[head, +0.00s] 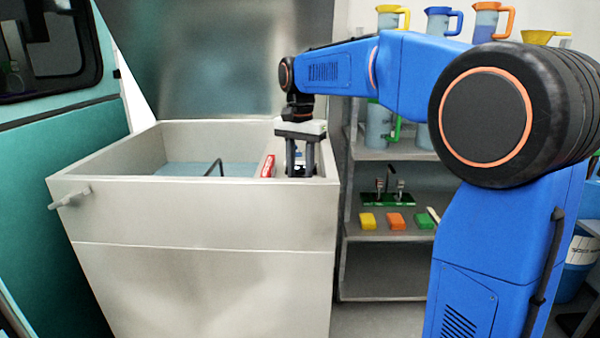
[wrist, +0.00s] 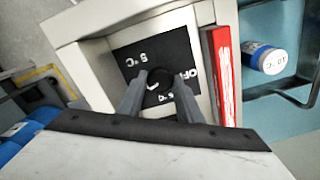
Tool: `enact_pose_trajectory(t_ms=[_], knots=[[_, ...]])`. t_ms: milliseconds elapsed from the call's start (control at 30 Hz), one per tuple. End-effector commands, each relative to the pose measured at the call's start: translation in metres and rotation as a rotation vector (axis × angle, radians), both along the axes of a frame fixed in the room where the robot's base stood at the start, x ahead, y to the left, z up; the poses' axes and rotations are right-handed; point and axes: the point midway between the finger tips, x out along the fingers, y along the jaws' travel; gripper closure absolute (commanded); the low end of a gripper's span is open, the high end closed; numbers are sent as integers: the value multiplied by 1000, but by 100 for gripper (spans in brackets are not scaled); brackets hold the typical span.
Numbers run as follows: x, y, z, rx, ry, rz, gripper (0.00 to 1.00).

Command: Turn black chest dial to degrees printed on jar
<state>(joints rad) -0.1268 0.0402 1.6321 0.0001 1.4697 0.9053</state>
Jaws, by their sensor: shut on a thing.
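The black dial (wrist: 160,79) sits on a black panel (wrist: 181,48) in the chest's corner compartment. My gripper (wrist: 160,88) is shut on it, one finger on each side. A short white mark shows on the dial, toward the lower left in the wrist view. The panel has white print: "OFF" at right, what looks like "5 °C" at upper left, and a third label partly hidden by the fingers. The jar (wrist: 268,58), white with a blue end, lies in the chest; its small print looks like "10 °C".
The open chest (head: 200,215) has pale walls around the compartment. A red box (wrist: 224,75) stands beside the dial compartment, close to my right finger. A dark wire handle (head: 214,168) rises inside the chest. Shelves (head: 385,237) with jugs and coloured blocks stand at right.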

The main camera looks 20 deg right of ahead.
Motion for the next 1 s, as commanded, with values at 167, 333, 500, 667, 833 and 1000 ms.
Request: enact_pose_trajectory(t_ms=[167,333,500,667,833,1000], knots=[[1,0,1,0,-4,-16,90],[1,0,1,0,-4,-17,90],[1,0,1,0,-4,-16,65],[1,0,1,0,-3,-16,49],[0,0,1,0,-1,-16,49],[1,0,8,0,-1,-16,49]])
